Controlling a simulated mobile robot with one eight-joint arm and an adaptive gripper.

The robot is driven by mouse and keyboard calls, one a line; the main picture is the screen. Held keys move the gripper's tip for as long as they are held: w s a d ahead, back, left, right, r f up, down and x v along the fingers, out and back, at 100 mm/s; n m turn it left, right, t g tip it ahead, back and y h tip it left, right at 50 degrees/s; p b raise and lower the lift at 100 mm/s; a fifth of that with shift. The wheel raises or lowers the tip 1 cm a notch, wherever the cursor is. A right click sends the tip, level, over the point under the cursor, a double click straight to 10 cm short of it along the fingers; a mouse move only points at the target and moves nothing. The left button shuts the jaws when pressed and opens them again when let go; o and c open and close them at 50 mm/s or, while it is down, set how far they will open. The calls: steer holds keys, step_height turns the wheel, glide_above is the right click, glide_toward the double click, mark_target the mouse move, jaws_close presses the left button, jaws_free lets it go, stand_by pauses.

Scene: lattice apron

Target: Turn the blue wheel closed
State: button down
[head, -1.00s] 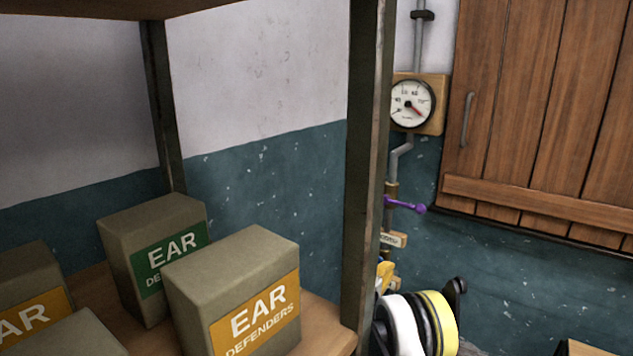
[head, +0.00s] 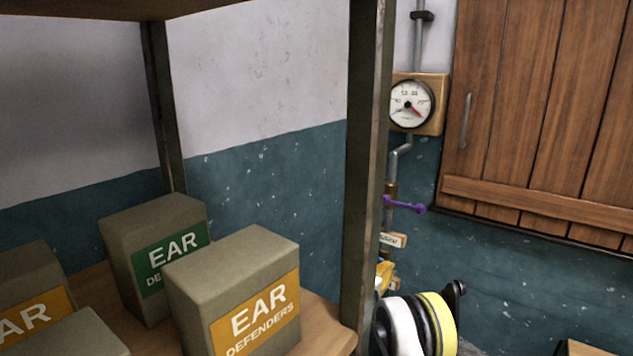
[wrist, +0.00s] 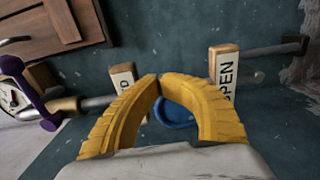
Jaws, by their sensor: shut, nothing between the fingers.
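The blue wheel (wrist: 175,112) shows in the wrist view behind and between my yellow fingers, which cover part of it. My gripper (wrist: 160,80) is shut with its curved fingertips together and nothing held between them. In the head view the wheel is hidden behind the shelf post and my arm.
A purple lever (head: 405,205) sits on the pipe below a gauge (head: 411,103). A shelf post (head: 364,180) stands in front of the pipe. Boxes of ear defenders (head: 240,295) sit on the shelf. A wooden shutter (head: 540,110) is on the right wall.

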steer(key=shift+f, duration=0.45)
steer(key=shift+d+f, duration=0.1)
steer(key=shift+f, duration=1.5)
steer(key=shift+w+a+f, duration=0.1)
steer(key=shift+a+f, duration=0.05)
steer(key=shift+a, duration=0.2)
steer(key=shift+s+d+f, duration=0.1)
steer(key=shift+s+f, duration=0.1)
